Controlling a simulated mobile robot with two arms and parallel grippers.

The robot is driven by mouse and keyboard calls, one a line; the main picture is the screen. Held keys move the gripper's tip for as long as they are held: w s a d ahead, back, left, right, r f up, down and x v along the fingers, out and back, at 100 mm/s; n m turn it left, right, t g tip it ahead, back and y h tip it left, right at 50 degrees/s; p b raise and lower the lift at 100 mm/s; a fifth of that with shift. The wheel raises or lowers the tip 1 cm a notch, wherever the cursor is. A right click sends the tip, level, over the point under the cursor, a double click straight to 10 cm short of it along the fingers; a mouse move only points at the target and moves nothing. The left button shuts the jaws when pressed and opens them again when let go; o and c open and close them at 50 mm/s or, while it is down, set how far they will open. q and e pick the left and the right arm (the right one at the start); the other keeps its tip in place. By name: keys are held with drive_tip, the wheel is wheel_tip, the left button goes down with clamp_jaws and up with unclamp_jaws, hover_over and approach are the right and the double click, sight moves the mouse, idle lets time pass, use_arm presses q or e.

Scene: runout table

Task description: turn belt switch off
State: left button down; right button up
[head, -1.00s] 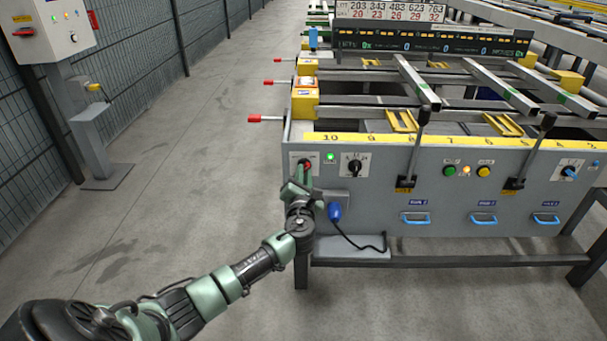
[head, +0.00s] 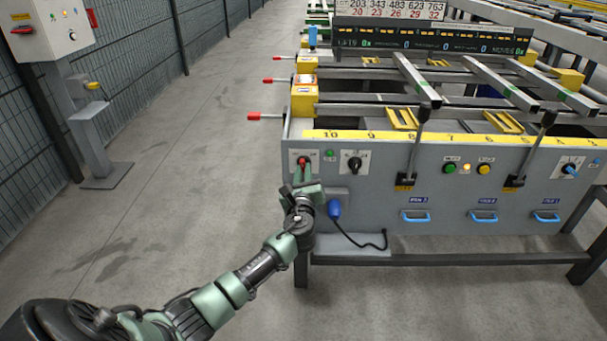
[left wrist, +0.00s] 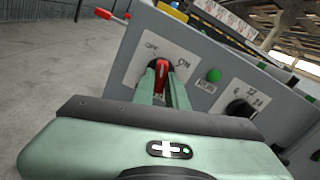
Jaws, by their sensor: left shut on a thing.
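The belt switch is a red knob (head: 302,161) on a white plate at the left end of the grey front panel (head: 380,205). My left gripper (head: 303,175) is shut on it, coming from below in the head view. In the left wrist view the red knob (left wrist: 162,71) sits between the two green fingers. Its plate (left wrist: 133,75) reads OFF on the left and ON on the right. The knob leans toward the OFF side of the tilted plate. The green lamp (head: 329,154) right of the switch looks dim. My right gripper is not in view.
A black selector knob (head: 354,162) is just right of the lamp. A blue plug (head: 335,210) with a black cable hangs below. Two black levers (head: 413,150) stand farther right. Red-tipped handles (head: 254,116) stick out at the left.

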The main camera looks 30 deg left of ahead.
use_arm(q)
drive_tip(key=shift+f+n+b, duration=0.1)
drive_tip(key=shift+n+b, duration=0.75)
drive_tip(key=shift+n, duration=2.05)
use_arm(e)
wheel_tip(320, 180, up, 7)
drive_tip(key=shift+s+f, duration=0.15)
use_arm(q)
drive_tip(key=c, duration=1.4)
unclamp_jaws()
drive_tip(key=shift+c, duration=0.2)
